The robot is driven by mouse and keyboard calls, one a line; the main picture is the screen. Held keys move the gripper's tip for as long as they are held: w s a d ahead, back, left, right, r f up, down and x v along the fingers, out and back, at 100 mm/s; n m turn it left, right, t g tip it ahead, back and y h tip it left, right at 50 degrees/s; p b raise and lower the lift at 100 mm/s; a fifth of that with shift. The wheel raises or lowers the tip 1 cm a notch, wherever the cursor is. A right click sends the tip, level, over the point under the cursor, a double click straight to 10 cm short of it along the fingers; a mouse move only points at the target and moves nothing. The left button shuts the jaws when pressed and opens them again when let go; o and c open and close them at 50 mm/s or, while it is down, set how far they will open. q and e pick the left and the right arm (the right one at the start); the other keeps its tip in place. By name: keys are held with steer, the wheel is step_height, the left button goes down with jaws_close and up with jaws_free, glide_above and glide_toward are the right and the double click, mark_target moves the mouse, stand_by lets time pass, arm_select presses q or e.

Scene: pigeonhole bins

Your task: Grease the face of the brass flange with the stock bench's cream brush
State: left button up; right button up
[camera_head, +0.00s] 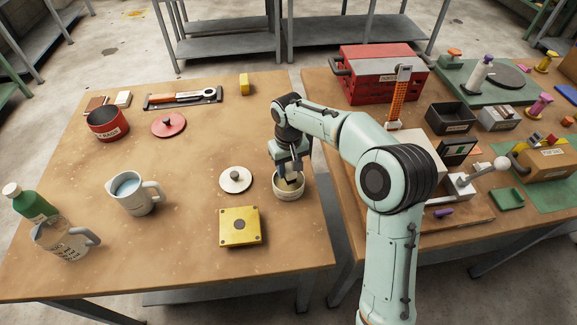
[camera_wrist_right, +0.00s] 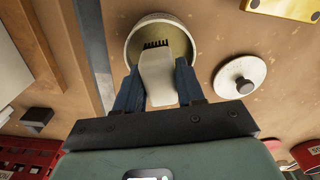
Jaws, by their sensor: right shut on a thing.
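The brass flange (camera_head: 240,227) is a square yellow plate with a dark round centre, lying flat on the left table; its corner shows in the right wrist view (camera_wrist_right: 285,8). My right gripper (camera_head: 287,177) points down over a cream pot (camera_head: 289,195) to the flange's upper right. In the right wrist view its fingers (camera_wrist_right: 159,85) are shut on the cream brush (camera_wrist_right: 157,74). The brush's dark bristles are over or inside the pot's mouth; whether they touch the contents I cannot tell. My left gripper is not in view.
A white lid (camera_head: 236,179) with a dark knob lies left of the pot. A jug (camera_head: 133,193), a green bottle (camera_head: 33,205), a red pot (camera_head: 106,124) and a red lid (camera_head: 169,125) stand further left. A gap separates this table from the crowded right bench.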

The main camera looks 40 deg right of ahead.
mark_target(289, 166)
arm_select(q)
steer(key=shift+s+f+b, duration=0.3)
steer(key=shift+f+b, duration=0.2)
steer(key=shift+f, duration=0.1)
arm_select(e)
steer(key=shift+f, duration=1.15)
steer(key=shift+r+p, duration=0.85)
steer(key=shift+r, duration=0.5)
steer(key=shift+r+p, duration=1.3)
steer(key=shift+r, duration=0.95)
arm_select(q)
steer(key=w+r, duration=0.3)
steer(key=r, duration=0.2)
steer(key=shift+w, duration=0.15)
arm_select(e)
steer(key=shift+f, duration=0.1)
steer(key=shift+s, duration=0.1)
